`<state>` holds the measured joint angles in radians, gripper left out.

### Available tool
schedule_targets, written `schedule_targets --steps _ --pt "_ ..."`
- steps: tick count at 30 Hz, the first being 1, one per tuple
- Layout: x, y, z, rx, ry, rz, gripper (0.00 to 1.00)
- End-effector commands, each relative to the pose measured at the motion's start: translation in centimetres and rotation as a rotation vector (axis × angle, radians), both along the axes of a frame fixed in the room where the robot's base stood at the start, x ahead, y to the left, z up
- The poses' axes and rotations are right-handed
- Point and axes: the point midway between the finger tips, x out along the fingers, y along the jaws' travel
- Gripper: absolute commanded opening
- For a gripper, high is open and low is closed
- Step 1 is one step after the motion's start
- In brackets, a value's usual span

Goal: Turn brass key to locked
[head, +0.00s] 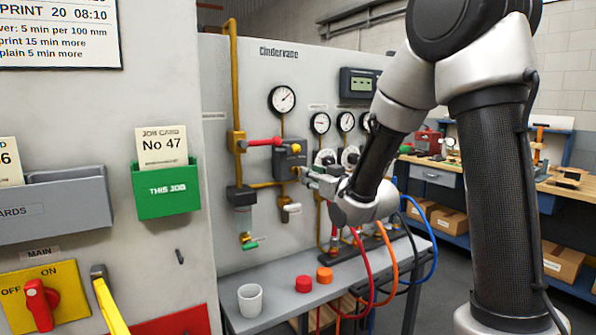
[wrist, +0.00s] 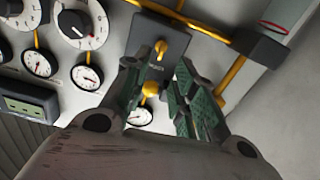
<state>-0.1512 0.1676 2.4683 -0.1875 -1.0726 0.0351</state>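A small brass key (wrist: 160,48) sits on the face of a dark lock block (wrist: 143,32) in the wrist view. Its bow looks roughly in line with the block's length. A round brass knob (wrist: 150,88) is beside it on the same block. My gripper (wrist: 157,67) is open, with green-padded fingers on either side of the block's middle and nothing between them touching visibly. In the head view my gripper (head: 307,177) is close to the right side of the lock block (head: 286,160). The key's markings are too small to read.
A red-handled valve (head: 262,142) is left of the block on a yellow pipe. Gauges (head: 282,100) and white dials (head: 349,155) are above and to the right. Below are a bench (head: 275,311) with a white cup (head: 250,300), orange-red caps (head: 304,284) and coloured hoses.

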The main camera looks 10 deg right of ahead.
Motion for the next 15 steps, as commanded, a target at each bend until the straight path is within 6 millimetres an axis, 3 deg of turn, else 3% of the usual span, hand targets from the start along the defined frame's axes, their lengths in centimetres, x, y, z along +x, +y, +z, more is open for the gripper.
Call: schedule_targets --steps 15 --pt "6.8 2.2 -0.1 -0.007 -0.001 -0.001 0.27"
